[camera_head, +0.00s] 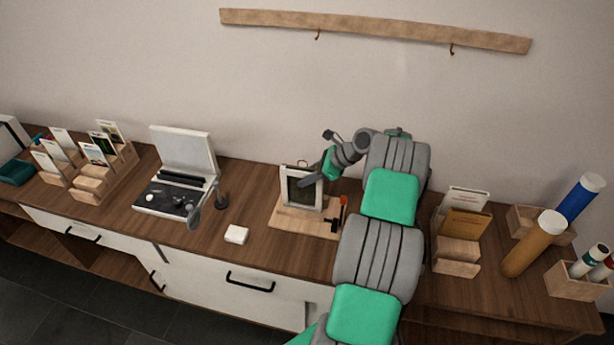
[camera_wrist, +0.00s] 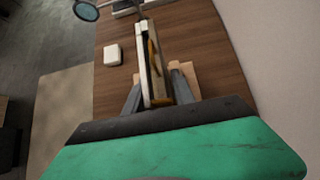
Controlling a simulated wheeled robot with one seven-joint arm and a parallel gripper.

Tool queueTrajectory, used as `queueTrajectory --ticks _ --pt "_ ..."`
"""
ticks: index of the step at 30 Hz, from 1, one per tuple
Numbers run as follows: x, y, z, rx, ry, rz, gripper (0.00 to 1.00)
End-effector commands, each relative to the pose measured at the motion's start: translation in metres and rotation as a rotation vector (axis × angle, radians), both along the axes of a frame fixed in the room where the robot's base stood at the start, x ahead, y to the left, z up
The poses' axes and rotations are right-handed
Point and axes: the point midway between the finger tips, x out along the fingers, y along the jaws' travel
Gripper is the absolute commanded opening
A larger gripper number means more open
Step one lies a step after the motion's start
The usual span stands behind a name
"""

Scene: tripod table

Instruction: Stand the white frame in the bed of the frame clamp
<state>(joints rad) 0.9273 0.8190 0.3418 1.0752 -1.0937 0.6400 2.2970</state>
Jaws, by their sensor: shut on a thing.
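The white frame (camera_head: 288,174), with a dark picture inside, is upright over the wooden frame clamp (camera_head: 290,219) in the head view. I cannot tell whether its lower edge rests in the bed. My gripper (camera_head: 322,178) is shut on the frame's right side. In the wrist view the frame (camera_wrist: 142,62) shows nearly edge-on between the two fingers of my gripper (camera_wrist: 158,92). Part of the clamp's pale wood (camera_wrist: 190,80) shows beside it; the bed is mostly hidden. An orange-tipped dark piece (camera_head: 343,203) stands at the clamp's right.
A white block (camera_head: 236,234) lies left of the clamp. Farther left are a magnifier (camera_head: 195,215), an open white case (camera_head: 183,148) and wooden card racks (camera_head: 92,186). A card holder (camera_head: 456,255) and tubes (camera_head: 533,243) stand right.

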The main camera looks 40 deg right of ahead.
Motion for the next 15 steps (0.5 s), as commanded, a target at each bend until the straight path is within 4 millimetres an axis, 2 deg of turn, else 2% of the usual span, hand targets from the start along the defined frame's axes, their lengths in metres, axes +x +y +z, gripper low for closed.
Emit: queueTrajectory --ticks 1,2,10,15 --pt "0.0003 -0.0002 0.0008 -0.001 -0.001 0.000 0.00" --pt "0.0003 -0.0001 0.0008 0.000 -0.002 0.000 0.32" --pt "0.0001 -0.0002 0.0006 -0.001 -0.001 0.000 0.54" --pt "0.0001 -0.0001 0.0004 0.000 0.000 0.000 0.56"
